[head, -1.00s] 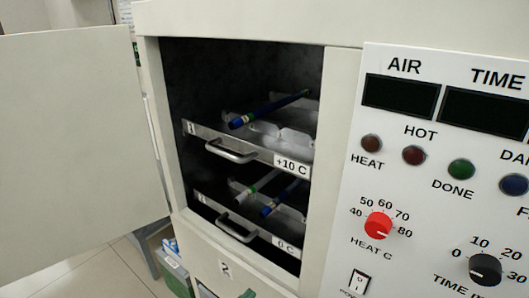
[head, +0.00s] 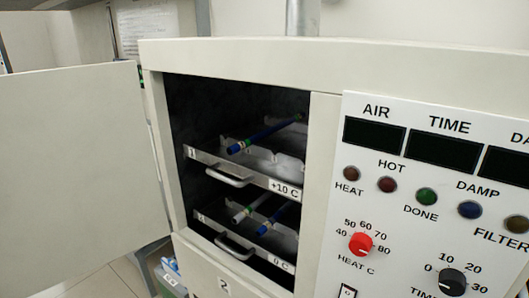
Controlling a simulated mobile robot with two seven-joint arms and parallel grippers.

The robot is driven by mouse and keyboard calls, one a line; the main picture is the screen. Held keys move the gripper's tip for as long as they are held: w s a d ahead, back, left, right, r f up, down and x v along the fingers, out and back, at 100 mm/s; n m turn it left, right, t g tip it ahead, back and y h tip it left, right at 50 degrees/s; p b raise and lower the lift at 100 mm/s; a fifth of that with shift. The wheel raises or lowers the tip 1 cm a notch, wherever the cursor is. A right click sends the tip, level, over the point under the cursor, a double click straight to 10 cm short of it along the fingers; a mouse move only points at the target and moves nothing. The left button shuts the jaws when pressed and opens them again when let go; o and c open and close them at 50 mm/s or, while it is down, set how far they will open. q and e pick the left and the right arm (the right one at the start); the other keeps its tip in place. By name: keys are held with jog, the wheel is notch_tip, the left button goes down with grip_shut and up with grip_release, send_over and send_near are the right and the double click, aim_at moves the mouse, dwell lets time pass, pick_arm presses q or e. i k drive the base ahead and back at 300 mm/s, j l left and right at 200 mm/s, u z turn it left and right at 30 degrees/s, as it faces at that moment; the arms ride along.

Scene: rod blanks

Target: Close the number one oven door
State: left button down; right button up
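The oven door (head: 72,172) is a plain pale panel at the left of the head view. It stands wide open, swung out to the left of the oven (head: 325,140). Inside the dark chamber are two pull-out trays. The upper tray (head: 262,180) is marked 1 and +10 C, and a blue rod (head: 262,134) lies across it. The lower tray (head: 262,254) is marked 0 C and holds a white rod (head: 250,208) and a blue rod (head: 273,219). Both trays sit inside the opening. Neither gripper shows in the head view.
The control panel (head: 410,220) with displays, lamps and knobs fills the right side. A label 2 (head: 223,286) is on the front below the chamber. Pale tiled floor shows at lower left.

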aim_at(80, 192)
jog(key=j+z, duration=0.1)
jog(key=j, duration=0.3)
jog(key=k+j+z, duration=0.1)
jog(key=j, duration=0.25)
jog(key=k+j+z, duration=0.1)
jog(key=j, duration=0.3)
jog(key=k+j+z, duration=0.1)
jog(key=j, duration=0.25)
jog(key=k+j, duration=0.2)
jog(key=j, duration=0.15)
jog(key=k+j+z, duration=0.1)
jog(key=j+z, duration=0.15)
jog(key=j, duration=0.2)
jog(key=k+j+z, duration=0.2)
jog(key=j, duration=0.25)
jog(key=j+z, duration=0.2)
jog(key=j, duration=0.25)
jog(key=k+j+z, duration=0.2)
jog(key=j, duration=0.25)
jog(key=j+z, duration=0.35)
jog(key=j, duration=0.6)
jog(key=j+z, duration=0.35)
jog(key=j, duration=0.5)
jog(key=i+j+z, duration=0.1)
jog(key=j, duration=0.35)
jog(key=i+j+z, duration=0.15)
jog(key=j, duration=0.3)
jog(key=k, duration=0.05)
